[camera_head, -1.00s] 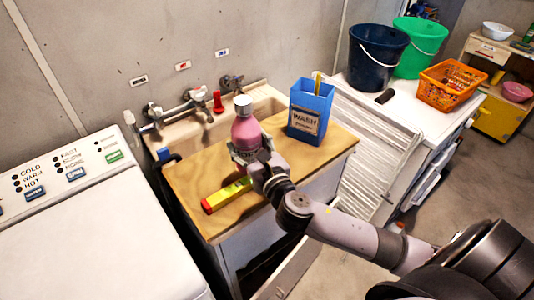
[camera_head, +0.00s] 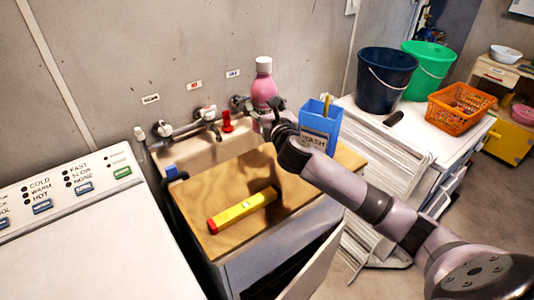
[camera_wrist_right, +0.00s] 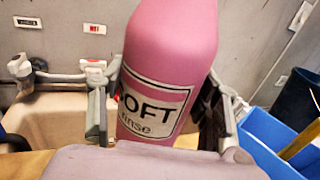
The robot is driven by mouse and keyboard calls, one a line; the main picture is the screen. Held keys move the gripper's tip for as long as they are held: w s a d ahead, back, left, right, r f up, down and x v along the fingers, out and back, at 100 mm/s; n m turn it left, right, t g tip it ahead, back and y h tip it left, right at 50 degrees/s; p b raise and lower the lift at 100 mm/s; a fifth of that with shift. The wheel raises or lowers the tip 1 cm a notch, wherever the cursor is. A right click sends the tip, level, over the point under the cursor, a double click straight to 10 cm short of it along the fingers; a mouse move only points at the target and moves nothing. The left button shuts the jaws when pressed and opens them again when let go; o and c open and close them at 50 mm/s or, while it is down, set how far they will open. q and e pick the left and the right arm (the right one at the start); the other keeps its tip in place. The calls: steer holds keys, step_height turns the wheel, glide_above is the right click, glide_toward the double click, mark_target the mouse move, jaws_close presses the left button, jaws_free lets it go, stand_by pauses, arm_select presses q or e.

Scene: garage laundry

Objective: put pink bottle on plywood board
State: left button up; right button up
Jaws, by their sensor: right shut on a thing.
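The pink bottle (camera_head: 264,90) with a white cap is upright, held by my right gripper (camera_head: 267,117). In the right wrist view the pink bottle (camera_wrist_right: 172,45) fills the middle, with a label reading "OFT rinse" and the fingers on both its sides. The bottle appears raised above the plywood board (camera_head: 215,178), which lies over the front part of the sink. My left gripper does not show.
A blue wash powder box (camera_head: 320,122) stands at the board's right rear. The sink (camera_head: 200,152) has taps and a red item (camera_head: 227,122) behind. A white washer (camera_head: 90,240) is at left.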

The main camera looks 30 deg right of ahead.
steer(key=shift+f+b, duration=1.3)
steer(key=shift+f, duration=6)
steer(key=shift+f, duration=0.1)
steer(key=o, duration=1.7)
steer(key=shift+c, duration=0.2)
